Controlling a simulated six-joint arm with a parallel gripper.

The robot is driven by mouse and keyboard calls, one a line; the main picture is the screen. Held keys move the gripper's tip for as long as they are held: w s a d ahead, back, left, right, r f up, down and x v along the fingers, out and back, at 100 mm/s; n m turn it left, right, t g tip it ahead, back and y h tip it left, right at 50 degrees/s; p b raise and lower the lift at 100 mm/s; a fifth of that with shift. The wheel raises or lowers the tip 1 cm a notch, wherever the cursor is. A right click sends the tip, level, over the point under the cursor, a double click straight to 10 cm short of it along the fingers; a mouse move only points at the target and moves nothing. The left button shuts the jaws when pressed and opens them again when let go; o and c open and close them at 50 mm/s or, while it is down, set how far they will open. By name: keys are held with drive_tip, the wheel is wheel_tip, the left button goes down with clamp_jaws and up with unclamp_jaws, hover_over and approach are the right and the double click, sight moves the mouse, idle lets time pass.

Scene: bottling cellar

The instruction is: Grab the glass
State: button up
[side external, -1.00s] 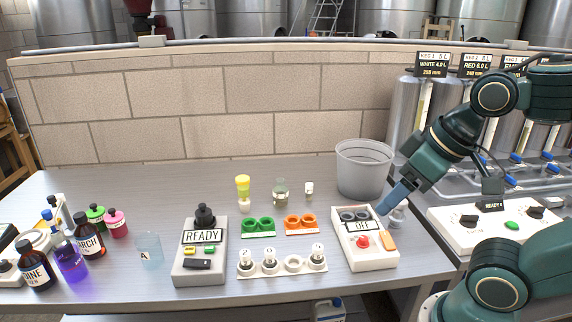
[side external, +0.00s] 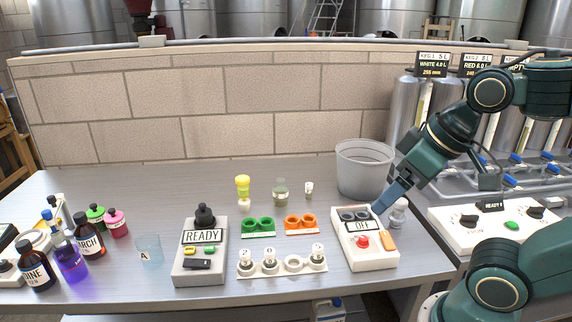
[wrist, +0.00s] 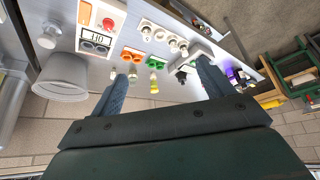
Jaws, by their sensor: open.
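The glass (side external: 149,250), a small clear bluish beaker marked "A", stands upright on the left part of the bench in the side view. I cannot make it out in the wrist view. My gripper (side external: 379,209) is far to the right of it, above the box marked "OFF". In the wrist view my gripper (wrist: 162,68) has its two fingers wide apart, with nothing held between them.
The READY device (side external: 199,250) stands just right of the glass, with dark bottles (side external: 90,236) to its left. The white socket strip (side external: 282,264), green rings (side external: 258,227), orange rings (side external: 300,224) and OFF box (side external: 366,240) fill the middle and right. A grey bucket (side external: 364,168) stands behind.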

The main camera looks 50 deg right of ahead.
drive_tip(key=w+a+r+n, duration=0.1)
drive_tip(key=w+a+r, duration=0.15)
drive_tip(key=w, duration=0.95)
drive_tip(key=w+a+r+n, duration=0.1)
drive_tip(key=w+a, duration=0.3)
drive_tip(key=w, duration=0.9)
drive_tip(key=w+a+f, duration=0.7)
drive_tip(key=w+f, duration=0.1)
drive_tip(key=w, duration=0.2)
drive_tip(key=w+a+f+n+g+y, duration=0.1)
drive_tip(key=w+a+f, duration=0.5)
drive_tip(key=w+f, duration=0.2)
drive_tip(key=shift+w+a+f+y, duration=0.3)
drive_tip(key=shift+w+a+f, duration=0.05)
drive_tip(key=shift+w, duration=0.9)
drive_tip(key=shift+f, duration=0.15)
approach(147, 245)
drive_tip(key=shift+s+a+f, duration=0.1)
drive_tip(key=shift+a+f, duration=0.2)
drive_tip(key=shift+f, duration=0.3)
drive_tip(key=shift+s+a+f, duration=0.1)
drive_tip(key=shift+a+f, duration=0.25)
drive_tip(key=shift+f, duration=0.2)
drive_tip(key=shift+f, duration=0.1)
drive_tip(key=shift+x, duration=2.5)
